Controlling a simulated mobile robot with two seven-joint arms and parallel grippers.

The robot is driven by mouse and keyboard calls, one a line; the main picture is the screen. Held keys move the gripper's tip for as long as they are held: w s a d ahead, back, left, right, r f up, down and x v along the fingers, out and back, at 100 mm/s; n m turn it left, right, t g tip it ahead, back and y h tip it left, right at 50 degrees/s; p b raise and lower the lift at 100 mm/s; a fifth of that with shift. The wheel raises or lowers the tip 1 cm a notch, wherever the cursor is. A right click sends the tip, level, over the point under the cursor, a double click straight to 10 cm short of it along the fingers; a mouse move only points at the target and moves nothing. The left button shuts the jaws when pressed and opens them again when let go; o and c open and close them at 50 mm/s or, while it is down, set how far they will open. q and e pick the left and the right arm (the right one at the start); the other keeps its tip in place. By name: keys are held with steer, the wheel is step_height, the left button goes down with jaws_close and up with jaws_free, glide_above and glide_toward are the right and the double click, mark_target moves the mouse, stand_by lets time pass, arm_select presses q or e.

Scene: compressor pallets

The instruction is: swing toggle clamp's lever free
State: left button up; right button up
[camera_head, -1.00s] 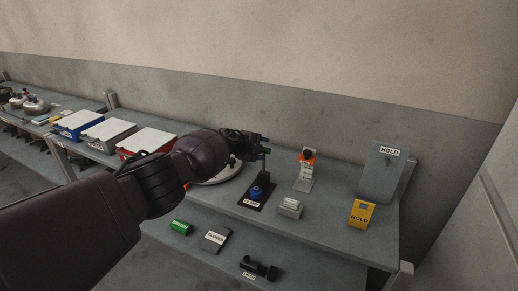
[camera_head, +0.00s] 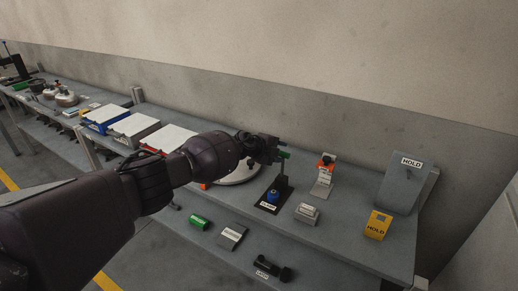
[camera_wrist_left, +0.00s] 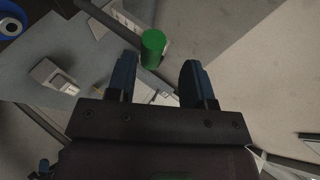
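The toggle clamp (camera_head: 267,207) stands on the bench, with a black labelled base, a blue round part (camera_head: 272,197) and a dark upright. Its lever's green grip (camera_head: 285,155) shows at the top, beside my left gripper (camera_head: 277,150). In the left wrist view the two fingers of my left gripper (camera_wrist_left: 158,80) are spread apart. A green cylinder, which looks like the lever's grip (camera_wrist_left: 153,48), shows between and just beyond the fingertips. I cannot tell whether it touches a finger. My right gripper is in neither view.
A round plate (camera_head: 240,176) lies behind my left arm. A green cylinder (camera_head: 199,221) lies on the lower shelf.

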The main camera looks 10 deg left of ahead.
arm_select(q)
steer(key=shift+s+a, duration=0.4)
steer(key=shift+a, duration=0.15)
steer(key=shift+s+a+r, duration=0.15)
steer(key=shift+s+a, duration=0.05)
steer(key=shift+s, duration=0.05)
steer(key=v, duration=0.7)
steer(key=shift+p, duration=0.35)
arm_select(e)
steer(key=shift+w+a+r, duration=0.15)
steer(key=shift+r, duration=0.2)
arm_select(q)
steer(key=shift+r, duration=0.15)
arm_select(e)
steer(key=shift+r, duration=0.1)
